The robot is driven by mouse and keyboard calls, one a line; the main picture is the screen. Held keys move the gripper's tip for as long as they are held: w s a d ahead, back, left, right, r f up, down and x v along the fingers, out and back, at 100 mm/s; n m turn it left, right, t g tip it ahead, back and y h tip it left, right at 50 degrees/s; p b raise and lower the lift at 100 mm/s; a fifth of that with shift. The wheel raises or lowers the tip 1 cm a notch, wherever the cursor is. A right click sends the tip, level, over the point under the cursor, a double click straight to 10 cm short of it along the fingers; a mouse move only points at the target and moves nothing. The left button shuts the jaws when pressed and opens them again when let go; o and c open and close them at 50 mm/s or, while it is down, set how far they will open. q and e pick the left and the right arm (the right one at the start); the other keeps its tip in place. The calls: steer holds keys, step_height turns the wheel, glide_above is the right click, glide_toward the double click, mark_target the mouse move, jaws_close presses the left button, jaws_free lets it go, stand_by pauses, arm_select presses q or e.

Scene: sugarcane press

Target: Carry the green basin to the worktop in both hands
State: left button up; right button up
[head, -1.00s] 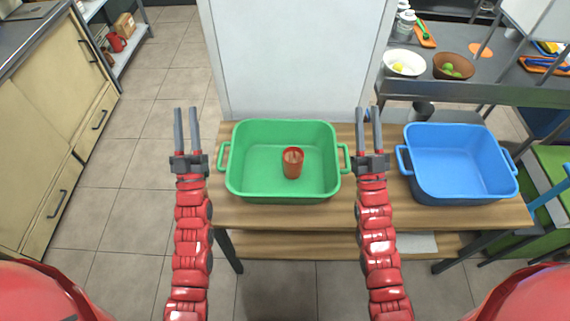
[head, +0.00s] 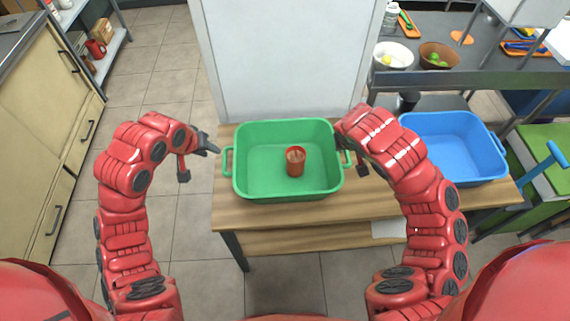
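The green basin (head: 255,187) stands upright on a wooden table (head: 330,208), with a handle at its left and right ends. A reddish-brown cup (head: 295,163) stands inside it. My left gripper (head: 208,147) is just left of the basin, its fingers pointing toward the left handle (head: 227,162); I see a gap between it and the handle, and its fingers are seen too edge-on to tell their opening. My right arm curls in at the basin's right end by the right handle (head: 347,158). Which surface is the worktop is not clear.
A blue basin (head: 455,180) stands on the table's right part, behind my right arm. A dark counter (head: 480,75) at the back right holds a white bowl (head: 393,56), a brown bowl (head: 438,57) and orange boards. Clear floor lies at the left.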

arm_select(q)
steer(key=shift+s+a, duration=0.2)
steer(key=shift+s, duration=0.2)
arm_select(e)
steer(key=shift+s+d, duration=0.35)
arm_select(q)
steer(key=shift+w+f, duration=0.1)
